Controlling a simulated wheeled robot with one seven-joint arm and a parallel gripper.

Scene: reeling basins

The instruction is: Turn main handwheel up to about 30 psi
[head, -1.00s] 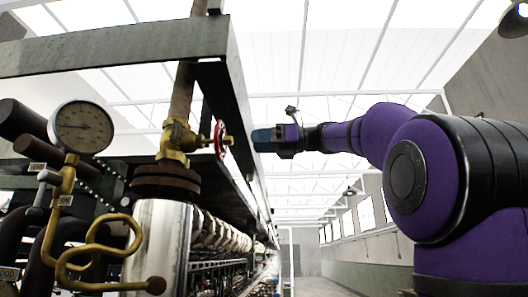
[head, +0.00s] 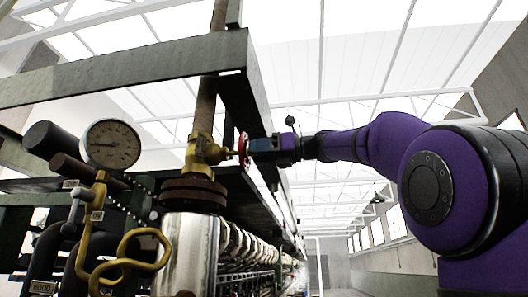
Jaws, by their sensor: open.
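The main handwheel (head: 244,151) is a red wheel seen nearly edge-on, on the stem of a brass valve (head: 203,153) above a shiny metal cylinder. The round pressure gauge (head: 112,145) has a cream dial at the left. Its needle points toward the left, but the numbers are too small to read.
A dark steel beam (head: 120,88) runs above the valve and gauge. A looped yellow pipe (head: 145,250) and dark pipes stand at the lower left. A long row of machinery (head: 255,250) recedes behind the cylinder. The aisle (head: 340,275) to the right looks clear.

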